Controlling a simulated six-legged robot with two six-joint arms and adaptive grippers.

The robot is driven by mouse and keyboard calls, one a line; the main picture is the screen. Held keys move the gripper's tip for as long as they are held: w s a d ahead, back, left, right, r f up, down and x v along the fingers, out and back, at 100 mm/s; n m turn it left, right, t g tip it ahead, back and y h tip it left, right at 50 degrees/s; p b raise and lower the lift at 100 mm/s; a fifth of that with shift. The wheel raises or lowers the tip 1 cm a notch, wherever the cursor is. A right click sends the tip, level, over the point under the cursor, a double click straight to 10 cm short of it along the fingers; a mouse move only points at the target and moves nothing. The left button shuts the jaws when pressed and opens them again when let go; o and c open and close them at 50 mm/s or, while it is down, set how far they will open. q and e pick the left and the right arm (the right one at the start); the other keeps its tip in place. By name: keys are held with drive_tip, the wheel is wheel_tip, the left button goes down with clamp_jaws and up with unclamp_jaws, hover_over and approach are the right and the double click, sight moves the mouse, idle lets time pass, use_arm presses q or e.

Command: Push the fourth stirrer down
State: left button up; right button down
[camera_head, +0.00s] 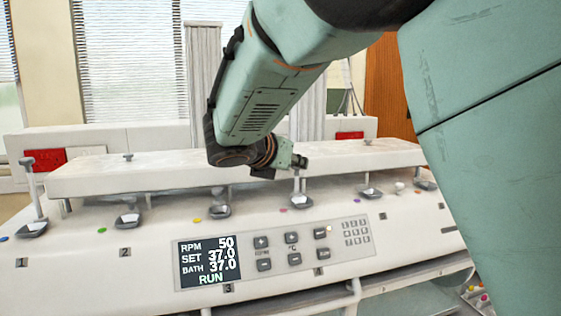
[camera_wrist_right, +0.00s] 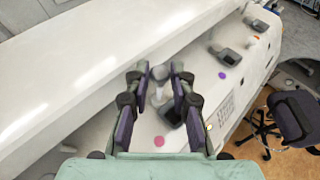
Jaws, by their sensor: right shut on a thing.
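The fourth stirrer (camera_head: 301,198) stands by a pink dot on the sloping front of a white bath machine (camera_head: 100,270), with its small tray at the bottom of a thin upright shaft. My right gripper (camera_head: 298,162) is at the top of that shaft in the head view. In the right wrist view my right gripper (camera_wrist_right: 160,70) has its fingers on both sides of the stirrer's grey knob (camera_wrist_right: 160,74), shut on it. The stirrer's dark tray (camera_wrist_right: 171,113) shows below the knob. My left gripper is not in view.
Other stirrers stand in the same row: the first (camera_head: 33,226), second (camera_head: 128,220), third (camera_head: 220,210) and fifth (camera_head: 371,192). A long white raised cover (camera_head: 110,178) runs behind them. A display (camera_head: 209,262) and keypad sit in front. A chair (camera_wrist_right: 295,115) stands right in the wrist view.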

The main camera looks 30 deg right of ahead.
sight(296, 181)
idle(0.4)
wheel_tip(296, 181, down, 5)
drive_tip(key=b, duration=0.3)
drive_tip(key=shift+r, duration=0.1)
drive_tip(key=shift+s, duration=0.1)
drive_tip(key=c, duration=1.5)
unclamp_jaws()
drive_tip(key=shift+f, duration=0.2)
drive_tip(key=o, duration=0.3)
drive_tip(key=shift+w+d, duration=0.2)
drive_tip(key=shift+w, duration=0.1)
drive_tip(key=shift+s+a+r, duration=0.15)
drive_tip(key=shift+s+r, duration=0.1)
drive_tip(key=shift+r, duration=0.25)
wheel_tip(296, 181, up, 9)
drive_tip(key=shift+r, duration=0.15)
